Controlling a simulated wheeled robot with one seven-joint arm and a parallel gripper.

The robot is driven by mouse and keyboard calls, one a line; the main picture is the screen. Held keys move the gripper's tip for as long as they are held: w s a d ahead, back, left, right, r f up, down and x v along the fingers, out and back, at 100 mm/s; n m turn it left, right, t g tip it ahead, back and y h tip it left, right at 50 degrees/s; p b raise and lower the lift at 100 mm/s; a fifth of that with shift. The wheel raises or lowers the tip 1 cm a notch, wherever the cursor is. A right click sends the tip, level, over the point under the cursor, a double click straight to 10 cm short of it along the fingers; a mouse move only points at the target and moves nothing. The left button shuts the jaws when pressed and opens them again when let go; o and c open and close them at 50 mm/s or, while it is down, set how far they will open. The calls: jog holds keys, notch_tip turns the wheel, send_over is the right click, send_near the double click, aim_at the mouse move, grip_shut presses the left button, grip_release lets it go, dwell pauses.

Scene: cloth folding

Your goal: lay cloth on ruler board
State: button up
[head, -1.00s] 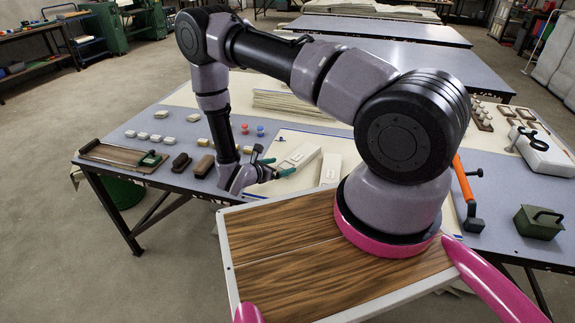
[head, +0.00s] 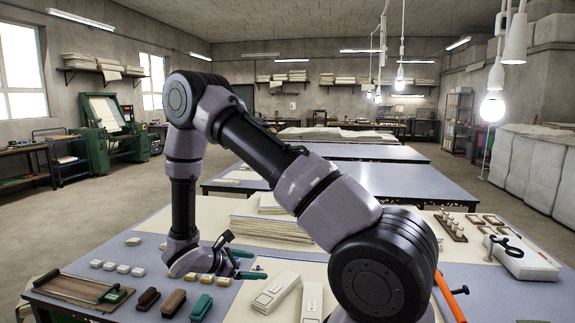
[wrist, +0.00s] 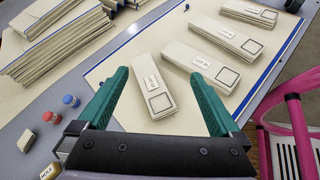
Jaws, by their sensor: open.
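Several pale folded cloth bundles with printed labels lie on a cream sheet with blue edge lines. In the wrist view, the nearest bundle (wrist: 152,88) shows between the teal fingers of my gripper (wrist: 160,73), with another bundle (wrist: 202,66) to its right. My gripper is open, with nothing visible held.
Dark, brown and teal blocks (head: 173,303) and small pale blocks (head: 117,267) lie left of my gripper. A stack of cream sheets (head: 268,228) stands behind it. Red (wrist: 70,100) and blue pegs stand nearby. A white box (head: 520,258) is at right.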

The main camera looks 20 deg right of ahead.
jog(key=s+d+r+m+g+y, duration=0.2)
jog(key=s+d+r+m+y, duration=0.3)
jog(key=r, duration=0.6)
jog(key=s+r+m+g+y, duration=0.1)
jog(key=s+r+m+g, duration=0.1)
jog(key=r+m, duration=0.7)
jog(key=s+r+m+t+y, duration=0.3)
jog(key=s+r, duration=0.3)
jog(key=r, duration=0.4)
jog(key=s+a+r+m+t+y, duration=0.1)
jog(key=s+r+m+t+y, duration=0.3)
jog(key=r, duration=0.6)
jog(key=s+m, duration=0.1)
jog(key=s, duration=0.1)
jog(key=shift+s+a+t+y, duration=0.3)
